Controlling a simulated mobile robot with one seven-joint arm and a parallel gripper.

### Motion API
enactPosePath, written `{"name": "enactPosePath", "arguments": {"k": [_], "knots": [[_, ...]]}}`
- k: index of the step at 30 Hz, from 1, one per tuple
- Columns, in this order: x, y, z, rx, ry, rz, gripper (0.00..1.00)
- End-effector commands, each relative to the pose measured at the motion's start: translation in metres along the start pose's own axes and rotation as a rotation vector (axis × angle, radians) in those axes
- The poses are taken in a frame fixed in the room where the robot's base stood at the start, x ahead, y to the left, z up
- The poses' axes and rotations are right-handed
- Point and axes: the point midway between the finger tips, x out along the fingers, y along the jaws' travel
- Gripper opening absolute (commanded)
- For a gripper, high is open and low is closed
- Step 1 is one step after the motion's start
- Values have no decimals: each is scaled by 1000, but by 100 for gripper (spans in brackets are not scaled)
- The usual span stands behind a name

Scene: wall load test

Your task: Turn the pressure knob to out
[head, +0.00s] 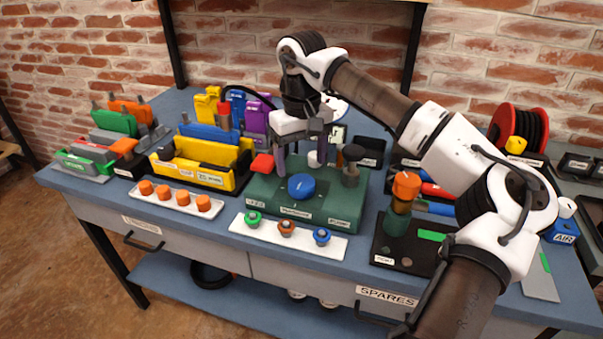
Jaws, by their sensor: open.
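A round blue knob (301,186) sits on the front top of a green box (325,205) in the middle of the bench. Small white labels lie along the box's front edge, too small to read surely, so I cannot confirm which word the knob points at. My gripper (300,158) is open and hangs fingers down over the box. Its fingers appear just above and behind the blue knob, apart from each other with nothing visibly held. Whether they touch anything on the box is unclear.
A red piece (262,165) and a dark-topped post (352,165) flank the knob. A white strip (290,236) with three small coloured knobs lies in front. A yellow rack (205,165) stands left. An orange-topped green post (402,200) and a red reel (520,128) stand right.

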Motion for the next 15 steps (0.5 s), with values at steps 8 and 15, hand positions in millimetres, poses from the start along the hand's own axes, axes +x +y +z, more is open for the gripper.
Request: {"name": "enactPosePath", "arguments": {"k": [8, 15], "knots": [[-61, -1, 0, -1, 2, 1, 73], [-85, -1, 0, -2, -1, 0, 73]]}}
